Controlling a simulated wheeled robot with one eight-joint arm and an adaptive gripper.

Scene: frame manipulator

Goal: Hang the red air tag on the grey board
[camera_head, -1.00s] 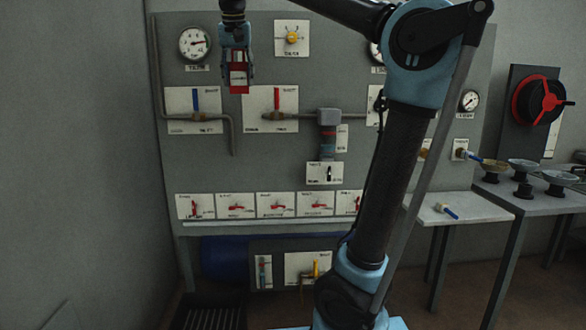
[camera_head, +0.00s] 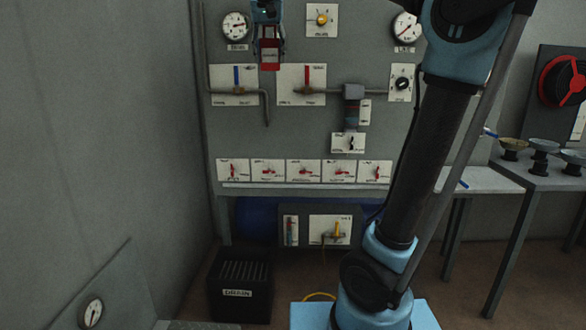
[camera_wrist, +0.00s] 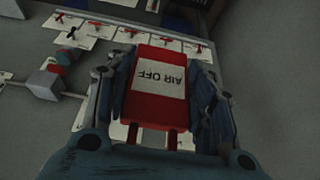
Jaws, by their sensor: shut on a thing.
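The red air tag (camera_wrist: 161,88) with a white "AIR OFF" label is between the fingers of my gripper (camera_wrist: 160,90) in the wrist view. The fingers press on both its sides. In the head view the tag (camera_head: 270,54) hangs below my gripper (camera_head: 268,38), near the top of the picture. The grey board (camera_head: 305,140) stands behind it, with gauges, valves and labelled white plates. The tag appears in front of the board's upper left part, above two valve plates. I cannot tell the gap between tag and board.
A row of white plates with red handles (camera_head: 304,171) runs along the board's lower part. A black box (camera_head: 240,285) stands on the floor below left. A side table (camera_head: 480,180) and one with several small stands (camera_head: 555,172) are at right. A grey panel (camera_head: 115,290) is at lower left.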

